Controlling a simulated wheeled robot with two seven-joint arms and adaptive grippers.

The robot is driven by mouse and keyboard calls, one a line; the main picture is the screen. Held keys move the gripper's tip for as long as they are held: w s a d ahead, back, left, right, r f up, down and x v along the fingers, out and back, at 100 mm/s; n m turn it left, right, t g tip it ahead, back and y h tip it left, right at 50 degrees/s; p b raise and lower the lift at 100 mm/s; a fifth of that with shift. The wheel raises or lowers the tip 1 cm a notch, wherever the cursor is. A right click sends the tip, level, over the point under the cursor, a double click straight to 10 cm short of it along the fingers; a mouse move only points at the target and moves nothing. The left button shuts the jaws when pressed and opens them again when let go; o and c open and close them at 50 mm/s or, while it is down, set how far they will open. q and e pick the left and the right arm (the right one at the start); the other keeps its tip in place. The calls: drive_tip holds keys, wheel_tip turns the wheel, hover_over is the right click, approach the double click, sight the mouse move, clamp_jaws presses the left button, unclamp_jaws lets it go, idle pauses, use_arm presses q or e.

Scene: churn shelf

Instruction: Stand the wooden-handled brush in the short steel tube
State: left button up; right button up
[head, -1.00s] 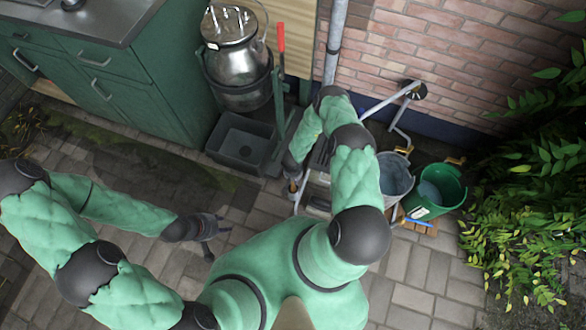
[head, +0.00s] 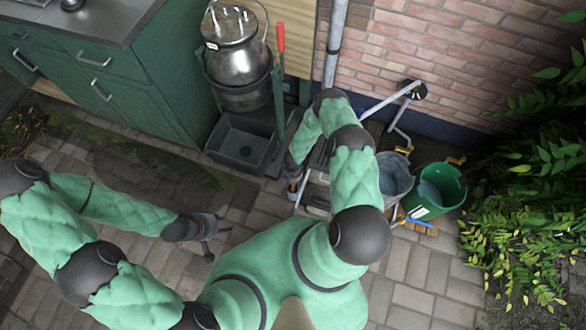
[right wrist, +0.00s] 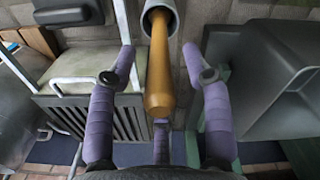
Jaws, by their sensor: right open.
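In the right wrist view, the brush's wooden handle (right wrist: 159,65) runs from the mouth of the short steel tube (right wrist: 158,9) toward the camera. Its inner end is inside the tube; any bristles are hidden. My right gripper (right wrist: 158,52) is open, with one purple finger on each side of the handle and visible gaps between. In the head view, my right gripper (head: 294,186) is low beside the metal stand, partly hidden by its own arm. My left gripper (head: 219,239) is open and empty above the paving.
A grey bin (head: 395,178) and a green bucket (head: 440,190) stand at the right. A dark square basin (head: 238,145) sits below the steel churn (head: 236,66). A white-railed stand (right wrist: 62,80) is close to my right gripper. The paving at lower right is clear.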

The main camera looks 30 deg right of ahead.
wheel_tip(320, 180, up, 12)
idle(0.6)
idle(0.9)
drive_tip(key=s+a+r+y+p, duration=0.1)
drive_tip(key=s+a+r+p, duration=0.1)
drive_tip(key=a+r, duration=0.3)
drive_tip(key=s+a+r+n+y+p, duration=0.1)
drive_tip(key=s+a+r+p, duration=0.2)
drive_tip(key=r, duration=0.7)
drive_tip(key=s+a+r+y+p, duration=0.2)
drive_tip(key=s+a+r, duration=0.4)
drive_tip(key=r, duration=0.2)
drive_tip(key=shift+a, duration=0.3)
drive_tip(key=shift+s+f, duration=0.1)
drive_tip(key=shift+c, duration=1.1)
drive_tip(key=shift+d, duration=0.15)
